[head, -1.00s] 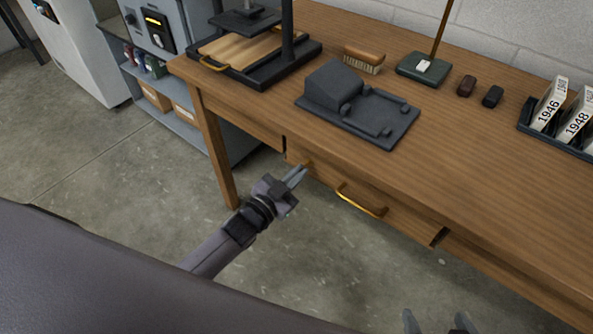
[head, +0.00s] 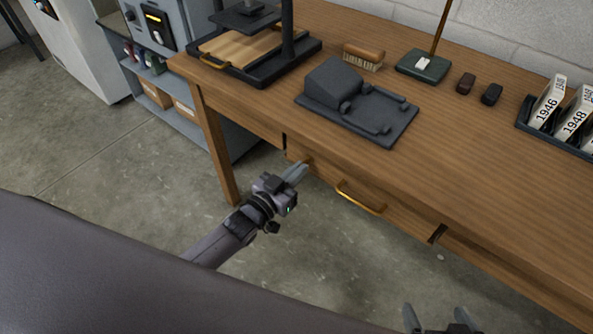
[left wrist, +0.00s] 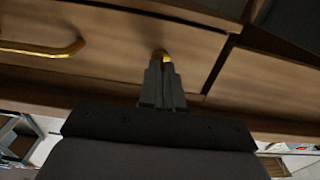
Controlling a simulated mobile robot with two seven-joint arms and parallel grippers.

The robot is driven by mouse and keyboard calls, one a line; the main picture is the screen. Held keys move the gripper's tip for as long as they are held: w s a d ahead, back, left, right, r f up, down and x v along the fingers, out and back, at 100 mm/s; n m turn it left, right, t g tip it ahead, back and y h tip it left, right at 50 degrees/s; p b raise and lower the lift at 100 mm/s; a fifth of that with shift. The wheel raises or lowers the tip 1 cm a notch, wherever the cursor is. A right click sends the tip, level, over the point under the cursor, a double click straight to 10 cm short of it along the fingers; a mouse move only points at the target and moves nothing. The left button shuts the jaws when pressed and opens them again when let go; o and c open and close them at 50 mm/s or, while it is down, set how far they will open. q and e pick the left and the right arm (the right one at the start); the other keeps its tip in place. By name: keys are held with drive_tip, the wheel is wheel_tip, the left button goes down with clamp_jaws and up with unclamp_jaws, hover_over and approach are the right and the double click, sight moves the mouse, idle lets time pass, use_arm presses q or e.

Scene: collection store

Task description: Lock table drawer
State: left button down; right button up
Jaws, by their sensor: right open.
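The table drawer (head: 325,183) is in the front of the wooden table, with a curved brass handle (head: 360,198). Its front looks about flush with the table. The handle also shows at the left of the left wrist view (left wrist: 45,50). A small brass key (left wrist: 161,54) is at the drawer front near its left end in the head view; its shape is mostly hidden by my fingers. My left gripper (head: 297,172) has its narrow fingers (left wrist: 163,80) closed on this key. My right gripper (head: 438,320) is open and empty at the bottom edge, away from the drawer.
On the table (head: 470,150) are a dark grey device (head: 360,105), a press with a wooden board (head: 245,50), a brush (head: 363,57), a green-based stand (head: 423,67) and a rack of year cards (head: 560,135). A shelf unit (head: 170,75) stands left. Floor in front is clear.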

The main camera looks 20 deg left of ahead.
use_arm(q)
drive_tip(key=c, duration=1.3)
unclamp_jaws()
drive_tip(key=shift+s, duration=0.15)
drive_tip(key=shift+p+v, duration=0.6)
drive_tip(key=shift+v, duration=2.9)
drive_tip(key=s+r+g+y+p, duration=0.1)
drive_tip(key=s+r+g+p, duration=0.1)
drive_tip(key=s, duration=0.3)
drive_tip(key=s+a+r+n+g+y+p, duration=0.1)
drive_tip(key=s+r+g+p, duration=0.1)
drive_tip(key=s+p, duration=0.3)
drive_tip(key=s+a+r+g+y+p, duration=0.1)
drive_tip(key=s+r+g+y+p, duration=0.1)
drive_tip(key=s, duration=0.4)
drive_tip(key=shift+s+r+p, duration=0.3)
drive_tip(key=shift+r+p, duration=0.2)
drive_tip(key=shift+p, duration=0.55)
